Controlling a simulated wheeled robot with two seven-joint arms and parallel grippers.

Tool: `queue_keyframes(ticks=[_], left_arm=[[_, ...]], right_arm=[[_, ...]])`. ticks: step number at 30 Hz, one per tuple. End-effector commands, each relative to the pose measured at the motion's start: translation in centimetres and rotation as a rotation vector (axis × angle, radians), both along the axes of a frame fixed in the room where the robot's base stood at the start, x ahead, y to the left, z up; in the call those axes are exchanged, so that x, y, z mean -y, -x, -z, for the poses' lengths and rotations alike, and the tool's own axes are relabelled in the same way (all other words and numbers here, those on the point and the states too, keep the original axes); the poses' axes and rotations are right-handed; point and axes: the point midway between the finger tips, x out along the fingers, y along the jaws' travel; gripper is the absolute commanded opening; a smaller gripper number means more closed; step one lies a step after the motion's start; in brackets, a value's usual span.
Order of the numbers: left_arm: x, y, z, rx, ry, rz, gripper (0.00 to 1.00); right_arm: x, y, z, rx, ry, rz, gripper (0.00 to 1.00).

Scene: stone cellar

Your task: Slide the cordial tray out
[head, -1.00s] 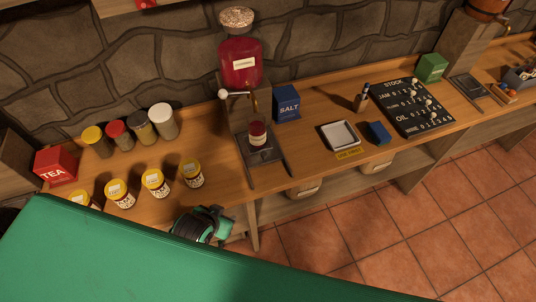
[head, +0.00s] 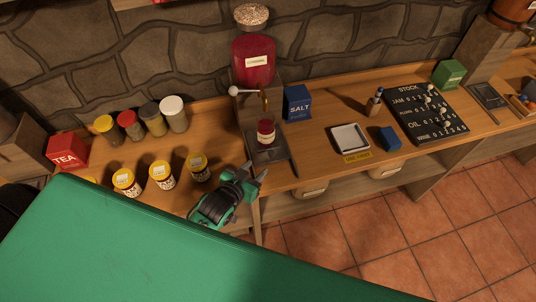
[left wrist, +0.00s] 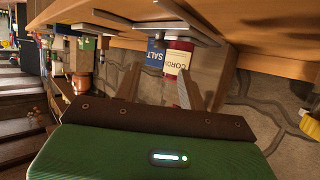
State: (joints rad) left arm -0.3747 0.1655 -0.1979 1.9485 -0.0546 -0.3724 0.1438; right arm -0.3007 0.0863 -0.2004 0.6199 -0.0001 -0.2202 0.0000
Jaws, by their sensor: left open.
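The dark cordial tray (head: 275,154) lies on the counter below the big red dispenser jar (head: 253,62), between two dark rails. A small red jar with a white label (head: 266,133) stands on the tray. My left gripper (head: 255,173) is open and empty, just in front of the tray at the counter's front edge. I cannot tell whether it touches the tray. In the left wrist view, upside down, the open fingers (left wrist: 157,84) point toward the jar labelled CORD (left wrist: 178,60) and the dark tray (left wrist: 160,30). My right gripper is not in view.
A blue salt box (head: 297,104) stands right of the dispenser. Several yellow-lidded jars (head: 162,175) stand left of my gripper. A shallow white tray (head: 350,137), a blue block (head: 389,139) and a stock board (head: 424,112) lie to the right. A dispenser lever (head: 235,91) sticks out above the tray.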

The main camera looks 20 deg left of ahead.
Motion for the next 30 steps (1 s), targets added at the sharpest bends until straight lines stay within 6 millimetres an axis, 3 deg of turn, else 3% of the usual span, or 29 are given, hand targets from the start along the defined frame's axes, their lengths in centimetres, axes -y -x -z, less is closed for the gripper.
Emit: queue_keyframes(ticks=[9,15,29,30], left_arm=[[1.0,-5.4,2.0,0.0,0.0,0.0,0.41],[1.5,-7.5,3.0,0.0,0.0,0.0,0.41],[1.6,-8.4,3.5,-0.001,0.0,0.0,0.41],[1.6,-8.3,3.5,-0.001,0.0,0.0,0.35]], right_arm=[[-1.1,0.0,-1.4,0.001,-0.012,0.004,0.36],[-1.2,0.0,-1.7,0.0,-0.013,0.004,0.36],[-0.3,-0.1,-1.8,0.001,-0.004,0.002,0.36],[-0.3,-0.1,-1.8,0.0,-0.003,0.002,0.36]])
